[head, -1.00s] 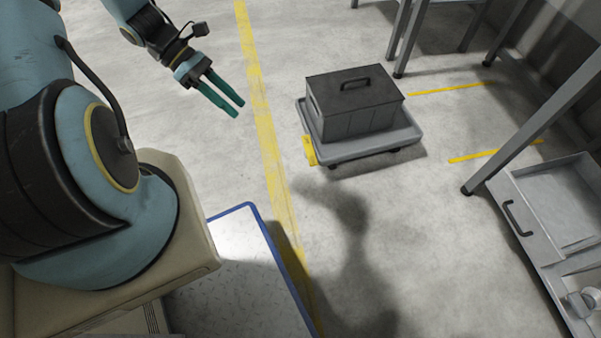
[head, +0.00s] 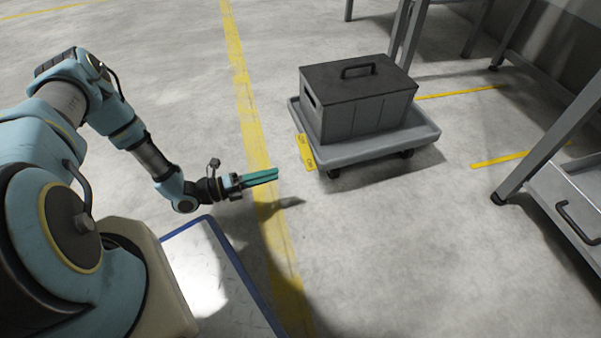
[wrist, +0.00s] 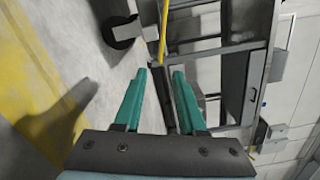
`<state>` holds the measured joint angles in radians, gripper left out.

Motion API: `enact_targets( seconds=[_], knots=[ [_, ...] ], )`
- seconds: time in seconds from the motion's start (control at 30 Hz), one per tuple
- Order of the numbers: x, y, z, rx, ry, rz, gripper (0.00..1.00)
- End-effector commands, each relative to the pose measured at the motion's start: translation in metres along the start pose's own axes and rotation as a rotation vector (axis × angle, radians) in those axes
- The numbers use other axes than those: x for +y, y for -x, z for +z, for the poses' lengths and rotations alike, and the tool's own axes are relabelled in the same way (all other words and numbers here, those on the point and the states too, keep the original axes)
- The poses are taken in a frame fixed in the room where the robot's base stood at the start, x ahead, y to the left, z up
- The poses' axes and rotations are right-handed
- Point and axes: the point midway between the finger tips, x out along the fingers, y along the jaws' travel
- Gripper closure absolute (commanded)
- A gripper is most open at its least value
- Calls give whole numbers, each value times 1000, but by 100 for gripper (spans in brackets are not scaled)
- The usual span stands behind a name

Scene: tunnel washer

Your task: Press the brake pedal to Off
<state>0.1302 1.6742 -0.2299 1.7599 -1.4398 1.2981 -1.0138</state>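The yellow brake pedal (head: 305,152) sticks out at the near left end of a low grey wheeled dolly (head: 375,151). It carries dark markings too small to read. My gripper (head: 277,175) is to the left of the pedal and a little lower in the head view, apart from it, pointing right towards the dolly. Its two green fingers are apart with nothing between them in the wrist view (wrist: 160,74). That view is rolled sideways and shows a dolly caster (wrist: 122,32) and a narrow yellow strip, probably the pedal (wrist: 163,32), beyond the fingertips.
A grey lidded box (head: 357,105) with a black handle sits on the dolly. A grey table leg (head: 545,140) and a tray with a handle (head: 578,205) stand at the right. A yellow floor line (head: 245,100) runs left of the dolly. The floor before the dolly is clear.

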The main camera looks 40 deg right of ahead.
Motion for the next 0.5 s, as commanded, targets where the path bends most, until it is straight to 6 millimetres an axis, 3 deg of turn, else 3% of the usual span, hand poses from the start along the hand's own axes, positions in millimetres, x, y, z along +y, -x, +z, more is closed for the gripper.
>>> enact_targets(
  seconds=[0.5],
  knots=[
    [1,-83,-2,6,-4,-2,60]
  ],
)
